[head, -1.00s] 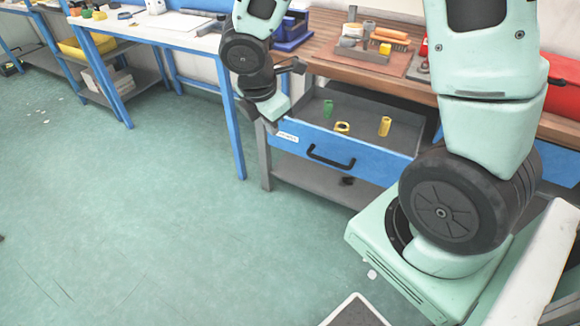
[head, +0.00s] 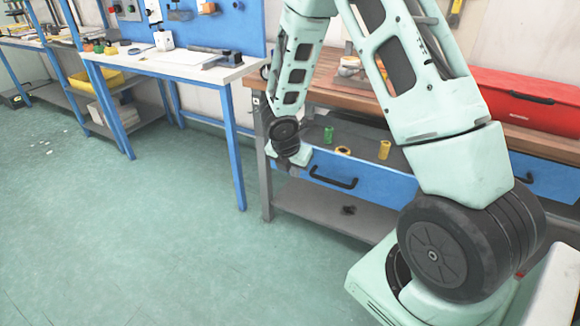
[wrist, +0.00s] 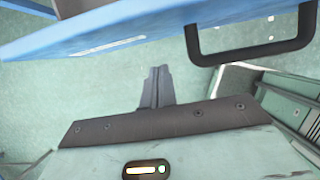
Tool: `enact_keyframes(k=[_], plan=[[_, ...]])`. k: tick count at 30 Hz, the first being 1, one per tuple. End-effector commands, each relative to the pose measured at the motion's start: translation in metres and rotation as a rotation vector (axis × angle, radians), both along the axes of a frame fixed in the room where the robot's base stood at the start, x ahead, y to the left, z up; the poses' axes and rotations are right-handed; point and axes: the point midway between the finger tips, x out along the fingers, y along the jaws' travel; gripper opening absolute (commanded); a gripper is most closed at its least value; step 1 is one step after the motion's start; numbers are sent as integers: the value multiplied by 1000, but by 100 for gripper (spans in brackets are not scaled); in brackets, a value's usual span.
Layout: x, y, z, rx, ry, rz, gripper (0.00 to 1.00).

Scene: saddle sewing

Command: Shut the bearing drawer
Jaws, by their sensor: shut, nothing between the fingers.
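The bearing drawer (head: 375,185) stands open under the wooden bench, with its blue front and black handle (head: 333,176) facing out. My gripper (head: 287,166) is at the left end of the drawer front and hides that corner. In the wrist view the closed, empty fingers (wrist: 157,75) point toward the blue front (wrist: 95,38). A strip of floor shows between them, and I see no contact. The handle (wrist: 250,55) is at the upper right there.
The wooden bench (head: 323,88) carries a red toolbox (head: 525,95) at the right. A grey shelf (head: 310,205) lies below the drawer. A white-topped blue table (head: 180,68) stands to the left. The green floor (head: 130,240) in front is clear.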

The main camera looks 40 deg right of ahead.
Motion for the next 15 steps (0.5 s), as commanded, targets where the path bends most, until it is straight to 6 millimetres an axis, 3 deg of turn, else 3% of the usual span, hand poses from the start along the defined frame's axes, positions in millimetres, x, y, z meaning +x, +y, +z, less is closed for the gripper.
enact_keyframes(k=[6, 15], plan=[[9, -23, 4, -1, -1, -3, 0], [11, -27, 3, 0, -2, -1, 0]])
